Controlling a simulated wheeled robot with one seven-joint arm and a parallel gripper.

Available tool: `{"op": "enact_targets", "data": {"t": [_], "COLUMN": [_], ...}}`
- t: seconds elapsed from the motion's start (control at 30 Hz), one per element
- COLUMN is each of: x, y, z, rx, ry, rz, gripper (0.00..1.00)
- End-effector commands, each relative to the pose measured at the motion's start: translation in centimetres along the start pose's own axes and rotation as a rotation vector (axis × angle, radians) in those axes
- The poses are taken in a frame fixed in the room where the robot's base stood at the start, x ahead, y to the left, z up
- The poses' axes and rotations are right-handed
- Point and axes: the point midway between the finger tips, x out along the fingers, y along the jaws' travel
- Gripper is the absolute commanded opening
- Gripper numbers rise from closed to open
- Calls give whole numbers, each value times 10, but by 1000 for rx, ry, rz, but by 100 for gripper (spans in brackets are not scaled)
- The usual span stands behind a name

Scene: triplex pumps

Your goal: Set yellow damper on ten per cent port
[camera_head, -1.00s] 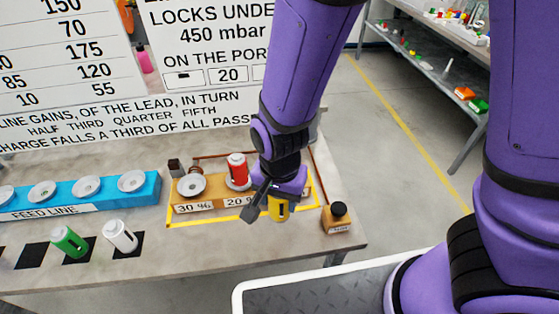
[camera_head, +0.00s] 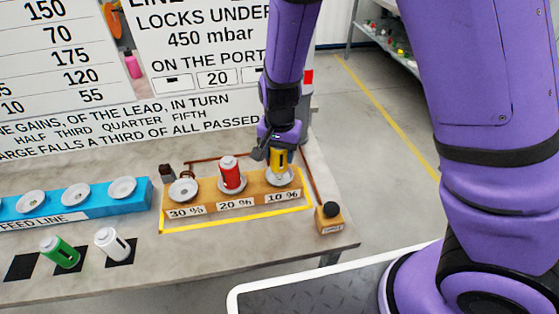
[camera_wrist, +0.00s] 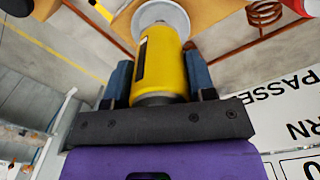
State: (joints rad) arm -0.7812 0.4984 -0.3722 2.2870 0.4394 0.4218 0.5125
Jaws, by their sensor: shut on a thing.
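The yellow damper (camera_head: 278,160) is upright in my gripper (camera_head: 276,150), directly over the white dish of the ten per cent port (camera_head: 279,177), at the right end of the orange block (camera_head: 245,188). In the wrist view the yellow damper (camera_wrist: 158,65) sits between the two fingers of my gripper (camera_wrist: 158,80), its far end at the pale dish (camera_wrist: 163,14). I cannot tell whether it is fully seated. The red damper (camera_head: 231,172) stands on the 20 % port. The 30 % port (camera_head: 183,189) is empty.
A yellow outline (camera_head: 235,222) borders the block's front. A small orange box with a black knob (camera_head: 330,217) stands to its right. The blue feed line (camera_head: 75,199) is at left, with green (camera_head: 59,252) and white (camera_head: 112,243) dampers in front.

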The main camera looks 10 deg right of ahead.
Motion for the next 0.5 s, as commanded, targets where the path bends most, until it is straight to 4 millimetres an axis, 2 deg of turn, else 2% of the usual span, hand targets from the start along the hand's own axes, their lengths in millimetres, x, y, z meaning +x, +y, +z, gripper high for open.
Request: {"op": "enact_targets", "data": {"t": [0.23, 0.5], "x": [33, 35], "y": [0, 0], "z": [-2, -2], "rx": [2, 1], "ry": [-1, 1], "rz": [2, -1], "gripper": [18, 18]}}
